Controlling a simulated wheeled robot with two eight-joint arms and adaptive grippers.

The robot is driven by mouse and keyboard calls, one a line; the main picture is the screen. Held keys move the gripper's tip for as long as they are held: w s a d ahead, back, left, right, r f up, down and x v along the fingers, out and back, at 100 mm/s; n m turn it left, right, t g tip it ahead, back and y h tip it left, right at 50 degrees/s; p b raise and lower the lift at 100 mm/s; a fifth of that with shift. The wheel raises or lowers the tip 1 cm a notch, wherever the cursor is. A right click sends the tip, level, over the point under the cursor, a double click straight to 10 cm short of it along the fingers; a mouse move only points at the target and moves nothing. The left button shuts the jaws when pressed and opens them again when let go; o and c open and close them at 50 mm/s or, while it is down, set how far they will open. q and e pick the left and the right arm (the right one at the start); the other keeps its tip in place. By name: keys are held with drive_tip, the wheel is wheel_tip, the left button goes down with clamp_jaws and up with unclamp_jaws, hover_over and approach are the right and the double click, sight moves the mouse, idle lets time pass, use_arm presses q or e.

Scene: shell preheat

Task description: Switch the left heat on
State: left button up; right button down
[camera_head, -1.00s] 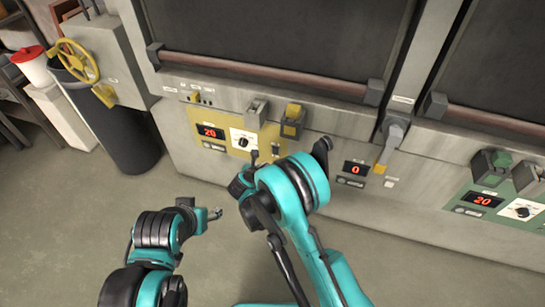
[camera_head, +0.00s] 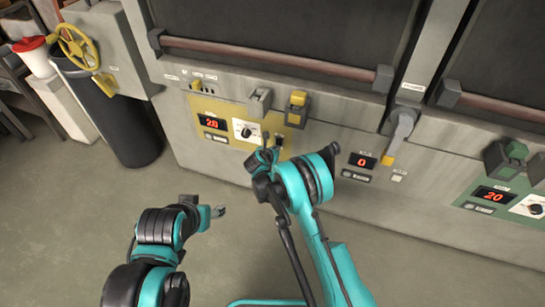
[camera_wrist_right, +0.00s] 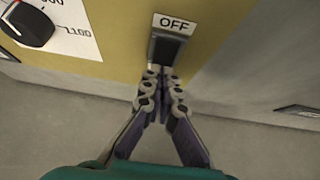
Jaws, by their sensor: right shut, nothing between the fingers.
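The left heat panel is the yellow one (camera_head: 225,104), with a red display (camera_head: 212,122) reading about 20 and a dial (camera_head: 248,131). In the right wrist view its dark rocker switch (camera_wrist_right: 167,48) sits under a label (camera_wrist_right: 174,23) reading OFF. My right gripper (camera_wrist_right: 162,74) is shut and empty, its tips at the lower edge of the switch; whether they touch it I cannot tell. In the head view my right wrist partly hides that corner of the panel. My left gripper (camera_head: 219,211) is low over the floor, away from the panel, its fingers too small to judge.
A middle display (camera_head: 362,160) reads 0, beside a grey lever (camera_head: 402,122) with a yellow end. A green panel (camera_head: 480,205) is at the right. A yellow handwheel (camera_head: 77,47) and a dark bin (camera_head: 120,130) stand at the left. The floor in front is clear.

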drive_tip(key=shift+w+d, duration=0.1)
drive_tip(key=shift+w, duration=0.2)
drive_tip(key=shift+w+d+f, duration=0.15)
drive_tip(key=shift+w+f, duration=0.2)
drive_tip(key=shift+w, duration=0.05)
drive_tip(key=shift+r, duration=0.1)
